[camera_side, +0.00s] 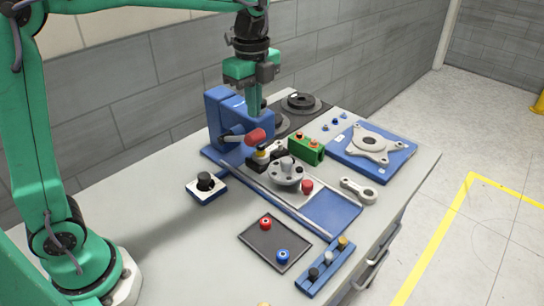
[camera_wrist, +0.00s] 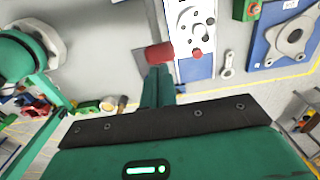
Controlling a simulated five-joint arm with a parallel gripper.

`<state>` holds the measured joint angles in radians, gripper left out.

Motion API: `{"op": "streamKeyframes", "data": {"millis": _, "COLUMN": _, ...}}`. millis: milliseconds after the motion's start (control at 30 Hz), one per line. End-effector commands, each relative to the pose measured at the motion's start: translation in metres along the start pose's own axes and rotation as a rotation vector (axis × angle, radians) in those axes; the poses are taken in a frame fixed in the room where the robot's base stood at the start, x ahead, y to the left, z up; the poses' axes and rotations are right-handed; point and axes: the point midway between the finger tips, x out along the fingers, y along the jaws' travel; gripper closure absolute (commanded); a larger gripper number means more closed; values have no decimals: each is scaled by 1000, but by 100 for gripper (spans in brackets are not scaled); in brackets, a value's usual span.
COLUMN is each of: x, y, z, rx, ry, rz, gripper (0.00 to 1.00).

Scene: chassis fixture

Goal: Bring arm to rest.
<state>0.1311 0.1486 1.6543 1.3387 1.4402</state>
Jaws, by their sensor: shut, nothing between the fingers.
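My gripper (camera_side: 256,114) is green and points down, with its fingers together and nothing between them. In the side view it appears just right of the blue upright fixture (camera_side: 224,118) and above the red cylindrical knob (camera_side: 256,136). I cannot tell whether the fingertips touch anything. In the wrist view the closed fingers of my gripper (camera_wrist: 157,76) reach up to just below the red knob (camera_wrist: 159,53). The lower part of the fixture is partly hidden behind other parts in the side view.
A grey flanged part (camera_side: 285,174) sits on the blue base. A green block (camera_side: 306,148), a blue plate with a grey bracket (camera_side: 374,145), a dark tray (camera_side: 275,242) and a blue peg rack (camera_side: 325,268) stand around it.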

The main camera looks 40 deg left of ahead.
Motion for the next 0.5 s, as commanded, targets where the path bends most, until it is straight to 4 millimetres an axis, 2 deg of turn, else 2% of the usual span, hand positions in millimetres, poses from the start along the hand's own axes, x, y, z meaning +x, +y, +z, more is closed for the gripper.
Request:
{"op": "streamKeyframes", "data": {"millis": 267, "x": -2, "y": 4, "z": 2, "rx": -31, "ry": 2, "rz": -11, "gripper": 100}}
{"op": "streamKeyframes", "data": {"millis": 500, "x": -11, "y": 27, "z": 11, "rx": -210, "ry": 15, "rz": -68, "gripper": 100}}
